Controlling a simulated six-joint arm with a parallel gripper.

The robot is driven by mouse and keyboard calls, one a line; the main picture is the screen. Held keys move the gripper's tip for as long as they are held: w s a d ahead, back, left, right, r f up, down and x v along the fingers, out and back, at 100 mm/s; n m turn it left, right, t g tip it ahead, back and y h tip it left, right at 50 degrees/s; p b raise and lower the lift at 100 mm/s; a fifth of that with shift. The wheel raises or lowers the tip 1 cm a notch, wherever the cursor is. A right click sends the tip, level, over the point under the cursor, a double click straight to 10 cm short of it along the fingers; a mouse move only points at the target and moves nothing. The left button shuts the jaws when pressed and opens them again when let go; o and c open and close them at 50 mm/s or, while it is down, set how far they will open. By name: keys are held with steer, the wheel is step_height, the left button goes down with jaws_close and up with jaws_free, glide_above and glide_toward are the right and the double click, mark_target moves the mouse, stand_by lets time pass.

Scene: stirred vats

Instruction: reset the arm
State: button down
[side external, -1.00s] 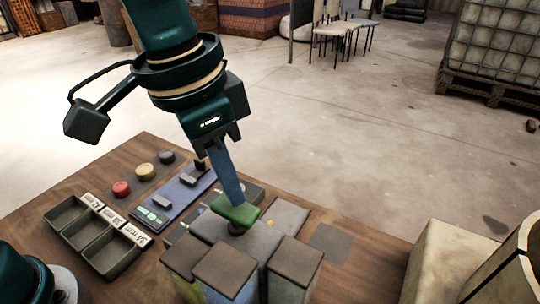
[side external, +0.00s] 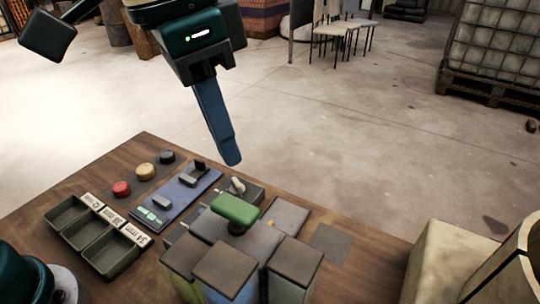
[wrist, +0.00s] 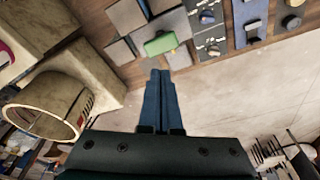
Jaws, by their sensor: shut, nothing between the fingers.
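My gripper (side external: 232,162) is shut and empty, its blue fingers together and pointing down. It hangs in the air above the wooden table, clear of everything below. In the wrist view its fingertips (wrist: 160,73) show with the green handle beyond them. The green handle (side external: 235,208) stands on a dark stem among the grey square-topped blocks (side external: 225,268), below the gripper and apart from it. It also shows in the wrist view (wrist: 160,43).
A blue panel (side external: 178,196) with sliders, red (side external: 121,189), yellow (side external: 147,171) and black (side external: 167,157) knobs, and a tray (side external: 108,253) with compartments lie to the left. A pale vat-like vessel (side external: 510,270) stands at right. The air around the gripper is free.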

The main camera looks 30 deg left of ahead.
steer(key=s+a+r+n+t, duration=0.2)
steer(key=a+n, duration=0.2)
steer(key=a, duration=0.7)
steer(key=s+a+f+n, duration=0.1)
steer(key=s+a+f, duration=0.1)
steer(key=f, duration=0.3)
steer(key=s+a+f+n+t+y, duration=0.1)
steer(key=s+a+f, duration=0.2)
steer(key=a+f, duration=0.1)
steer(key=shift+s+f+t, duration=0.25)
steer(key=shift+f+t, duration=0.05)
steer(key=shift+f, duration=0.5)
